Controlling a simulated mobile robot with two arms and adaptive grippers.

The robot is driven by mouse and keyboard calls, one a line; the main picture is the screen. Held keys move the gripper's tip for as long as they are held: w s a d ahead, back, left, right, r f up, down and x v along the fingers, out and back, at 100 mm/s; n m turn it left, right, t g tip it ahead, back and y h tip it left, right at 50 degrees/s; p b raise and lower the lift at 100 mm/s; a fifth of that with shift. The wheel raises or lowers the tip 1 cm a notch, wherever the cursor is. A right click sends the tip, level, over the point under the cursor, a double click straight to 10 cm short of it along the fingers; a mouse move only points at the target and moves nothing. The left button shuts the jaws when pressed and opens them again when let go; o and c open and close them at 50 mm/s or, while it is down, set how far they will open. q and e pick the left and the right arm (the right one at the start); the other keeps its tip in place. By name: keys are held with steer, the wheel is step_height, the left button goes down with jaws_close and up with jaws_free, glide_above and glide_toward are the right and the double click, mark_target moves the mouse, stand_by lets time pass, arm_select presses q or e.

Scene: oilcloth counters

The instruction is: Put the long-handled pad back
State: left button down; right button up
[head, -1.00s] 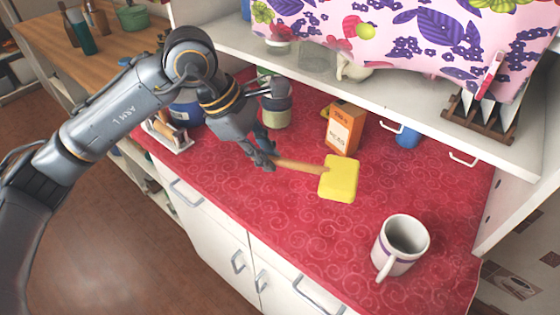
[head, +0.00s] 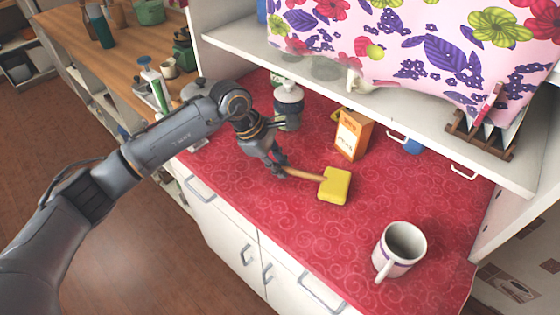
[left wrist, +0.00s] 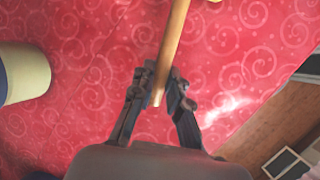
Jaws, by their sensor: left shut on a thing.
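The long-handled pad has a yellow block head (head: 334,186) and a wooden handle (head: 304,174). My left gripper (head: 279,167) is shut on the end of the handle. The left wrist view shows the handle (left wrist: 172,50) running up between the two fingers (left wrist: 160,92), with its end just inside them. My right gripper is not in view.
A white mug (head: 400,250) stands at the counter's right front. An orange box (head: 352,135) and a lidded jar (head: 288,108) stand behind the pad. A shelf (head: 400,113) with a dark rack (head: 480,138) overhangs the back. The counter between pad and mug is clear.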

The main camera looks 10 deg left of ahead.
arm_select(q)
steer(key=shift+f, duration=0.15)
steer(key=c, duration=1.3)
jaws_free()
steer(key=shift+r, duration=0.35)
steer(key=shift+b+v, duration=1.85)
steer(key=shift+v, duration=4)
